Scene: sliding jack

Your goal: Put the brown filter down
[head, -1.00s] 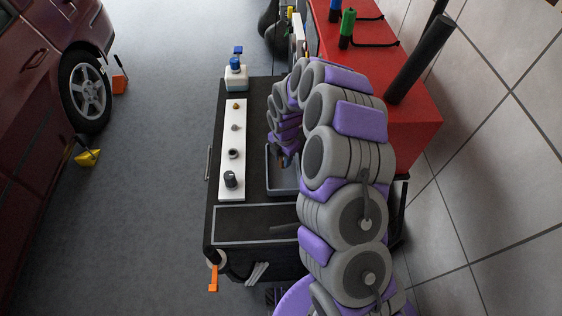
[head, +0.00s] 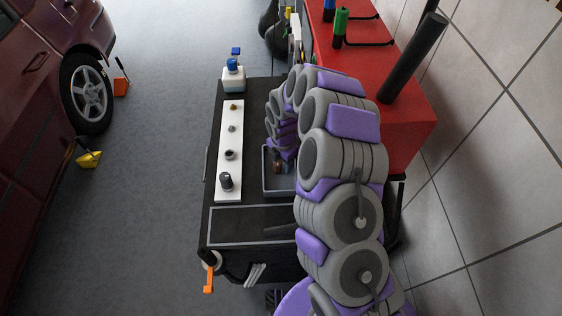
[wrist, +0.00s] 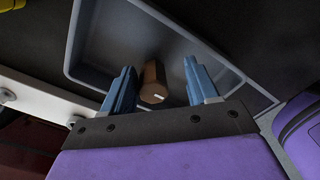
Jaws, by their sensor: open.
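The brown filter (wrist: 153,84) is a small brown piece with faceted sides. In the wrist view it is inside the grey tray (wrist: 84,42), between the two blue fingers of my gripper (wrist: 157,67). A gap shows on each side of it, wider on the right, so the jaws are open around it. In the head view the filter (head: 277,168) shows as a small brown spot in the tray (head: 279,193), just below the end of my arm. My arm hides part of the tray there. I cannot tell exactly how the filter rests on the tray floor.
The tray sits on a black cart (head: 250,222). A white strip (head: 229,167) with several small parts lies left of the tray, and a white bottle with a blue cap (head: 233,77) stands behind it. A red cabinet (head: 405,120) is to the right. Open floor lies left.

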